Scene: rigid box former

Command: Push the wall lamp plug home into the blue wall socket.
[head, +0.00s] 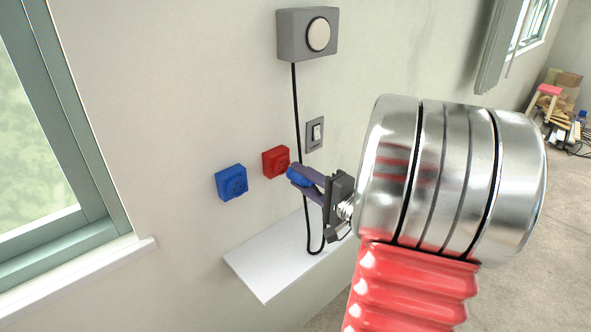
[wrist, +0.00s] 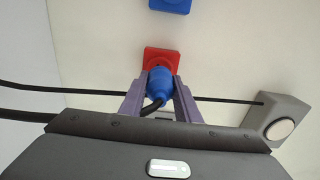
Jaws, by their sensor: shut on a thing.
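The wall lamp plug (head: 297,177) is blue, with a black cable. My gripper (head: 303,178) is shut on it, and in the wrist view the plug (wrist: 160,84) sits between the two purple fingers (wrist: 160,92). The plug is in front of the red wall socket (head: 276,161), which also shows behind it in the wrist view (wrist: 162,55). I cannot tell whether they touch. The blue wall socket (head: 231,182) is empty, left of the red one; its edge shows at the top of the wrist view (wrist: 170,4). The plug's front face is hidden.
The grey wall lamp (head: 307,35) hangs above; its cable runs down the wall and loops near the white shelf (head: 265,272) below the sockets. A light switch (head: 315,134) is right of the red socket. A window (head: 60,130) is at the left. The wall around the blue socket is clear.

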